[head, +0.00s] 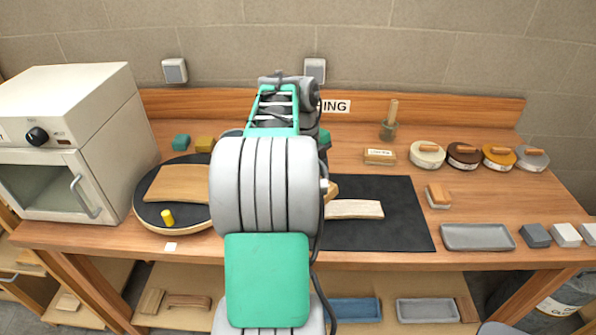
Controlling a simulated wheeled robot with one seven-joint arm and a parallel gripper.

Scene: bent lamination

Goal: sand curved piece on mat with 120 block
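A pale curved wooden piece (354,209) lies on the black mat (385,234) at the middle of the bench; its left part is hidden behind my arm. A small brown wooden edge (332,188) shows just right of my arm, above the piece's left end; I cannot tell what it belongs to. My gripper is hidden behind my own arm. A block with a wooden top and pale base (438,196) stands just right of the mat. No grit number is readable on any block.
A grey tray (477,237) and several grey and white blocks (535,235) line the front right. Round lidded pots (427,154) and a labelled block (380,157) stand behind. At left are a round board with a wooden panel (180,184), a yellow cylinder (168,217) and an oven (70,140).

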